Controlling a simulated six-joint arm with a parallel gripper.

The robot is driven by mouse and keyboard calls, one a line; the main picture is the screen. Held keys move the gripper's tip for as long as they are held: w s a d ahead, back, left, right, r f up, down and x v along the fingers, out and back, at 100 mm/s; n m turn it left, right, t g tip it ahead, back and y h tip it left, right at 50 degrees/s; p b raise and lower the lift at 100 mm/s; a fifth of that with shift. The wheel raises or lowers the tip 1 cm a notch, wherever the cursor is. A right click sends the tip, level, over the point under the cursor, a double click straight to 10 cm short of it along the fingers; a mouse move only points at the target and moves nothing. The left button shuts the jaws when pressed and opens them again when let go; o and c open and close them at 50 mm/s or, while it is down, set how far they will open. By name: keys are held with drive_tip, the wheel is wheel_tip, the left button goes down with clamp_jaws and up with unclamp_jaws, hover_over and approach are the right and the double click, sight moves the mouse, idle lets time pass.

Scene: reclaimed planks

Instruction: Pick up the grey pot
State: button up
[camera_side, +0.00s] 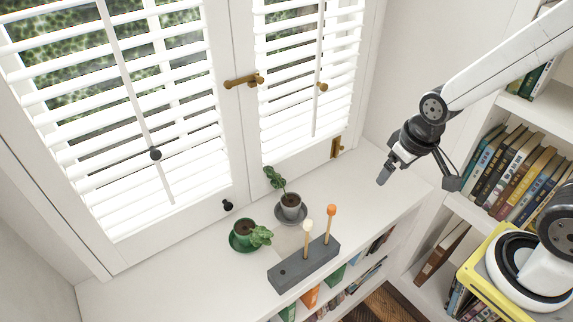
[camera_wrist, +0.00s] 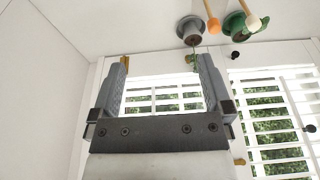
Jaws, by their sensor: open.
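The grey pot (camera_side: 291,209) stands upright on a grey saucer (camera_side: 278,217) on the white ledge, with a leafy green plant (camera_side: 275,178) in it. In the wrist view the grey pot (camera_wrist: 190,33) shows near the top edge, upside down. My gripper (camera_side: 418,179) is open and empty, in the air to the right of the pot and well apart from it. In the wrist view both fingers of my gripper (camera_wrist: 162,64) are spread, with only the window behind the gap; one finger overlaps part of the plant.
A green pot (camera_side: 245,228) with a plant stands left of the grey pot. A grey block (camera_side: 303,266) holding two sticks, orange-tipped (camera_side: 331,210) and cream-tipped (camera_side: 307,225), lies in front. Shuttered windows (camera_side: 120,120) rise behind; bookshelves (camera_side: 510,170) stand right. The ledge's right end is bare.

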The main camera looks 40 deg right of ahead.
idle(0.4)
drive_tip(key=n+g+y, duration=0.3)
drive_tip(key=n+y, duration=0.2)
drive_tip(key=n, duration=1.3)
hover_over(291, 201)
drive_tip(key=d, duration=0.2)
drive_tip(key=f, duration=1.9)
drive_tip(key=shift+s+d+f, duration=0.15)
drive_tip(key=shift+s+f, duration=0.05)
drive_tip(key=shift+f, duration=0.05)
drive_tip(key=shift+x, duration=1.3)
drive_tip(key=shift+f, duration=0.15)
drive_tip(key=shift+x, duration=2.5)
drive_tip(key=shift+d, duration=0.15)
